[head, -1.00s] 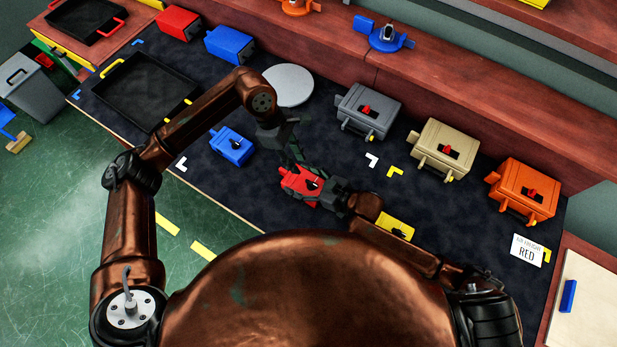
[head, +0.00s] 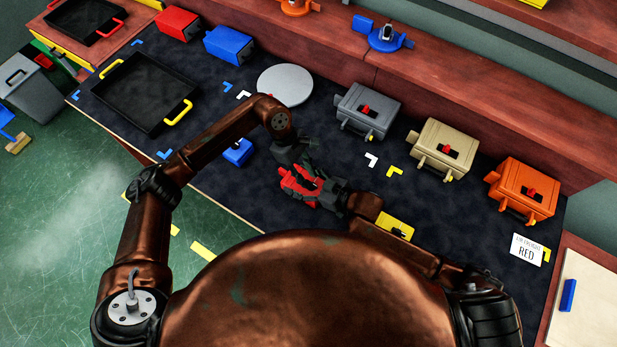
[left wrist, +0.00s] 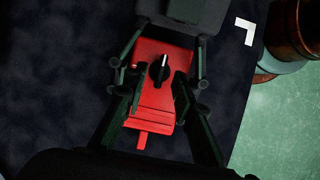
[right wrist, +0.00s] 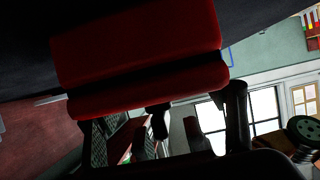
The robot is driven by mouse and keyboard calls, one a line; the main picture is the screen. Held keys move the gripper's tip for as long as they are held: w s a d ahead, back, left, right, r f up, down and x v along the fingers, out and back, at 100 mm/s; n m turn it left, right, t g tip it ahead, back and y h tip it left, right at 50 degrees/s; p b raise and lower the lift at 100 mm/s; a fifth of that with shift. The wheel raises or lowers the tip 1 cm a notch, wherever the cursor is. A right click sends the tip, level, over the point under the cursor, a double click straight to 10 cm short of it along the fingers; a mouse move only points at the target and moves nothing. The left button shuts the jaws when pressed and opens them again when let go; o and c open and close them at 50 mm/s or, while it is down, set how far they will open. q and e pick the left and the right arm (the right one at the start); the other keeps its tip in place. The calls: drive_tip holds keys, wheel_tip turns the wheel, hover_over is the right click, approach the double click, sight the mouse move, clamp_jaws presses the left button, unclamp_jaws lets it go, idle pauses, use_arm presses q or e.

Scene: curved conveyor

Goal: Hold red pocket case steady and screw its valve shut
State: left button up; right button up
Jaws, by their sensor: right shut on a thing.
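The red pocket case (head: 290,185) is in front of me over the dark belt; in the left wrist view (left wrist: 152,105) its black valve knob (left wrist: 158,68) stands on its top face. My right gripper (head: 323,190) is shut on the case from its right end in the head view. My left gripper (left wrist: 158,78) is open, with one finger on each side of the knob; I cannot tell whether they touch it. In the head view the left gripper (head: 307,165) hides part of the case. In the right wrist view the case (right wrist: 140,50) fills the top.
A yellow case (head: 395,226) is beside my right wrist. Grey (head: 366,110), tan (head: 443,148) and orange (head: 523,190) cases line the far side. A black tray (head: 140,92) and a grey disc (head: 285,85) lie left and beyond.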

use_arm(q)
drive_tip(key=shift+x, duration=0.8)
drive_tip(key=shift+c, duration=0.2)
clamp_jaws()
